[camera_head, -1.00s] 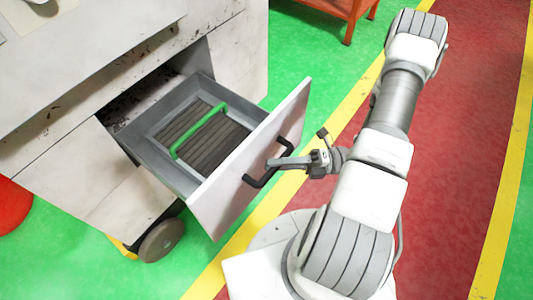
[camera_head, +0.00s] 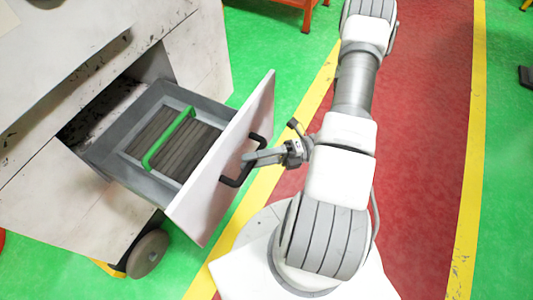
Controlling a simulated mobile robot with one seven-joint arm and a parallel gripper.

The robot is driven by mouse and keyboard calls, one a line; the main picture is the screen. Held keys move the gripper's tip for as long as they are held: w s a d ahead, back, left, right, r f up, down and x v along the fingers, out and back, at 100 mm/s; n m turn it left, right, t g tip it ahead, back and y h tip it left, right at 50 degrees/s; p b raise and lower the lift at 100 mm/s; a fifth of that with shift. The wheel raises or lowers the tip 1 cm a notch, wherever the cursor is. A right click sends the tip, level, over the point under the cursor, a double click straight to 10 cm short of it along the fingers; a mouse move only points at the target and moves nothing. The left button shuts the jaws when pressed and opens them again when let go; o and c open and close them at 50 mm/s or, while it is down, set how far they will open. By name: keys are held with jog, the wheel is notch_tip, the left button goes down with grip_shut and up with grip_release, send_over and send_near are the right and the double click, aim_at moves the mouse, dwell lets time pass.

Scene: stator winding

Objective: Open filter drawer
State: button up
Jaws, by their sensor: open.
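The filter drawer (camera_head: 222,163) is pulled well out of the white cabinet (camera_head: 40,150), its white front panel facing my arm. Inside it lies a dark ribbed filter (camera_head: 182,152) with a green handle (camera_head: 166,135) on top. A black bar handle (camera_head: 237,182) is fixed on the drawer front. My gripper (camera_head: 251,158) is at this handle, its finger tips overlapping the handle's upper part in the picture. The jaws are open. Whether they touch the bar cannot be told from this angle.
The cabinet stands on a wheel (camera_head: 148,254). A red-orange rack (camera_head: 300,8) is at the top. The red lane (camera_head: 425,150) between yellow lines is clear on the right, with green floor beyond it.

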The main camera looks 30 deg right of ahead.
jog(key=v, duration=1.7)
jog(key=shift+d, duration=0.2)
jog(key=shift+s+r, duration=0.1)
jog(key=shift+r, duration=0.05)
